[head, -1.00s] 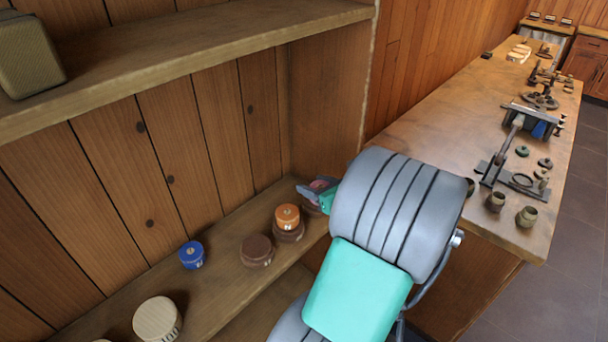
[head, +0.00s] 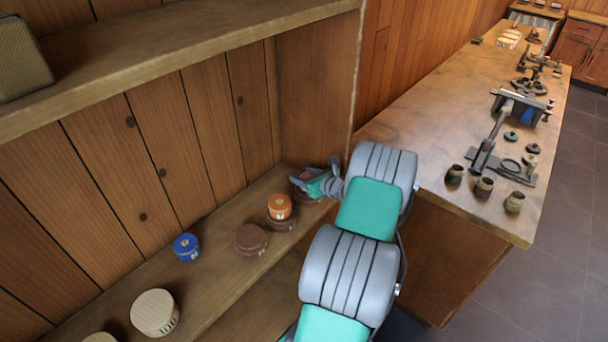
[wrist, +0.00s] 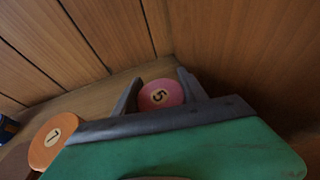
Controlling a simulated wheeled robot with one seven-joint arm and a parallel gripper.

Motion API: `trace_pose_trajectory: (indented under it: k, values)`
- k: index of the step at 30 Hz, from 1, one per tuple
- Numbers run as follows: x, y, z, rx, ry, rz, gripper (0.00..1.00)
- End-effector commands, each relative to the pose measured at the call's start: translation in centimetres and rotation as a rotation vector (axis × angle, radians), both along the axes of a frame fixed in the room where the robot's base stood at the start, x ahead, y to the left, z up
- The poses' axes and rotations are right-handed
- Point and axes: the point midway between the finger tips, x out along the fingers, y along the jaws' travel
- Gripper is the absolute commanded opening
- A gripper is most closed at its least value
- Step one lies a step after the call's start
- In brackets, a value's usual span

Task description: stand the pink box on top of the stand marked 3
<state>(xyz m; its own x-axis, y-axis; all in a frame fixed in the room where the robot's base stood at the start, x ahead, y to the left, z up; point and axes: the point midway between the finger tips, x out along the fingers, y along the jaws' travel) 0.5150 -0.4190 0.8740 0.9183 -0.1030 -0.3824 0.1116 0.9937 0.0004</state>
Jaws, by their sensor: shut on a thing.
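The pink box (wrist: 161,94), a short round one with a 5 on its lid, is between my fingers in the wrist view. My gripper (wrist: 158,92) is shut on it. In the head view my gripper (head: 312,181) is at the right end of the lower shelf and mostly hides the box. A brown shape shows just below it, too covered to tell whether the box touches it. A bare brown round stand (head: 251,238) sits nearer on the shelf. Another brown stand (head: 282,223) carries an orange box (head: 279,206). I cannot read the stands' marks.
A blue box (head: 187,246) and a pale wooden box (head: 155,312) stand on the lower shelf (head: 215,285). The orange box (wrist: 49,139) is close to my gripper's left in the wrist view. The upper shelf is overhead; the side panel and workbench (head: 420,115) are at right.

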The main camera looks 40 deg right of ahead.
Motion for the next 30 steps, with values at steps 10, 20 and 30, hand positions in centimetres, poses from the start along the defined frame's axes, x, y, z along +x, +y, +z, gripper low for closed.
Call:
trace_pose_trajectory:
  k: [10,20,30]
  values:
    - [0.0,0.0,-0.3,0.0,0.0,0.0,0.55]
    - [0.0,0.0,-0.2,0.0,0.0,0.0,0.72]
    - [-2.7,0.1,1.1,0.0,0.0,-0.005,0.72]
